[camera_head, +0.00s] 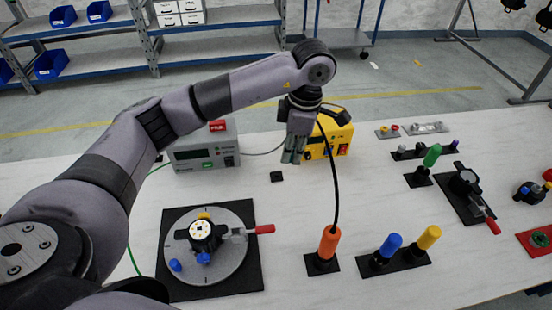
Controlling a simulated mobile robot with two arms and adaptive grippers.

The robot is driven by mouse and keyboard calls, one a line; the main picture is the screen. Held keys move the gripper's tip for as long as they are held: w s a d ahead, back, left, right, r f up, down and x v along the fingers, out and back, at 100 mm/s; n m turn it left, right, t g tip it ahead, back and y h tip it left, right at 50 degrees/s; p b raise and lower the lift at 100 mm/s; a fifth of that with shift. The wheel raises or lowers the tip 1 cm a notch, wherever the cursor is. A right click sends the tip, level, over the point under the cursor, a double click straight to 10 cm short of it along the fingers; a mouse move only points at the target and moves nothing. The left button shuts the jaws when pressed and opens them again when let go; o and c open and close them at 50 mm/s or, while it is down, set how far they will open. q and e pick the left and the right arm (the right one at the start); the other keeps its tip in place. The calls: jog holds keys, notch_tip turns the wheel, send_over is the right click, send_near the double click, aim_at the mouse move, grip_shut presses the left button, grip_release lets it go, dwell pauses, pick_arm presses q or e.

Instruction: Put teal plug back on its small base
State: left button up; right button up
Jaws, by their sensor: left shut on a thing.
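My left gripper (293,152) hangs pointing down over the back middle of the table, in front of the yellow box. It is shut on a small teal piece, which looks like the teal plug (291,156); the fingers hide much of it. A small dark square base (277,176) lies on the table below and slightly left of the fingertips. The plug looks apart from this base, above the table. My right gripper is not in view.
A yellow box (330,138) stands just right of the gripper, and a grey meter box (203,147) stands left. An orange handle (329,243) with a black cable is in front. A round fixture (205,246) lies front left. Table around the small base is clear.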

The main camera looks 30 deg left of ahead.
pick_arm(q)
jog(key=w+a+f+n+h+b, duration=0.1)
jog(key=w+a+f+n+b, duration=0.3)
jog(key=n, duration=0.7)
jog(key=n+t+h, duration=0.1)
jog(key=n, duration=2.5)
send_over(277, 175)
notch_tip(277, 175, down, 10)
jog(key=shift+s+b, duration=0.1)
jog(key=shift+b, duration=0.35)
jog(key=shift+a+f+n, duration=0.15)
jog(key=shift+f+n, duration=0.45)
jog(key=shift+n, duration=0.1)
notch_tip(277, 175, down, 4)
jog(key=b, duration=0.4)
jog(key=shift+r, duration=0.25)
jog(key=shift+f+b, duration=0.4)
jog(key=shift+f, duration=0.6)
jog(key=shift+p, duration=0.35)
jog(key=shift+s+f, duration=0.1)
jog(key=shift+f, duration=0.1)
